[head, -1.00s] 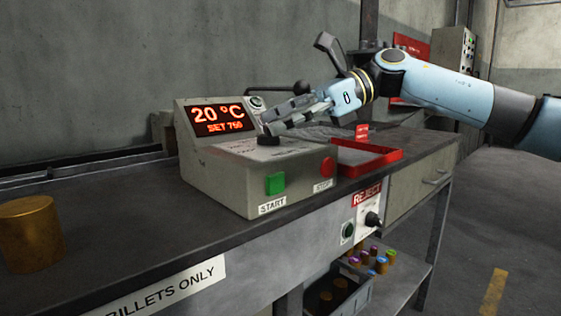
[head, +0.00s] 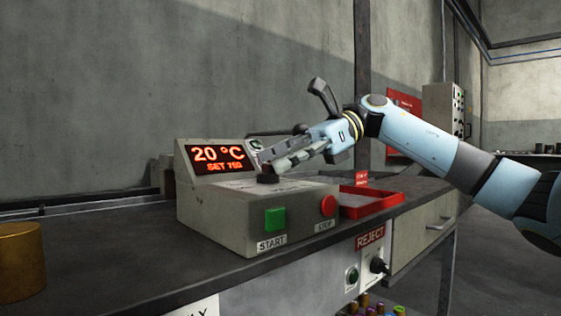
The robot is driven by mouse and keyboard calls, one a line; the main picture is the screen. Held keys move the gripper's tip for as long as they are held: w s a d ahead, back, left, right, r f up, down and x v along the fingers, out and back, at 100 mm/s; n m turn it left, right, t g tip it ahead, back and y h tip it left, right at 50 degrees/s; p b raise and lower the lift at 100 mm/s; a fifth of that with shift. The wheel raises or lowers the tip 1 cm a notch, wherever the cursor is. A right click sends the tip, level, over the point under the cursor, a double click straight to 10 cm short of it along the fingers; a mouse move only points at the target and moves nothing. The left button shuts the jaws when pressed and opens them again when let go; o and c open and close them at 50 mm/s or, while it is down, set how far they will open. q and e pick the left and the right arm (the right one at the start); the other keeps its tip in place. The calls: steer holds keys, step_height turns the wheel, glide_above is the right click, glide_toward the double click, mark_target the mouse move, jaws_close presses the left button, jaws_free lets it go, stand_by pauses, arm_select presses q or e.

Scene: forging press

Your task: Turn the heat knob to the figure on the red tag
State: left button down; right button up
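A grey control box (head: 215,205) stands on the bench. Its display (head: 217,157) reads 20 °C, with a smaller SET figure in the 700s whose last digits are blurred. The black heat knob (head: 267,179) is on top of the box, partly hidden by my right gripper (head: 270,166). The gripper's fingers point down-left with their tips at the knob; I cannot tell whether they are closed on it. My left gripper is out of view.
The box front has a green START button (head: 275,218) and a red STOP button (head: 328,206). A red tray (head: 372,211) sits right of the box. A brass-coloured cylinder (head: 20,262) stands at left. The bench (head: 120,240) between is clear. A REJECT panel (head: 370,240) is below.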

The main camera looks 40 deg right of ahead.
steer(key=shift+o, duration=0.8)
steer(key=v, duration=1.2)
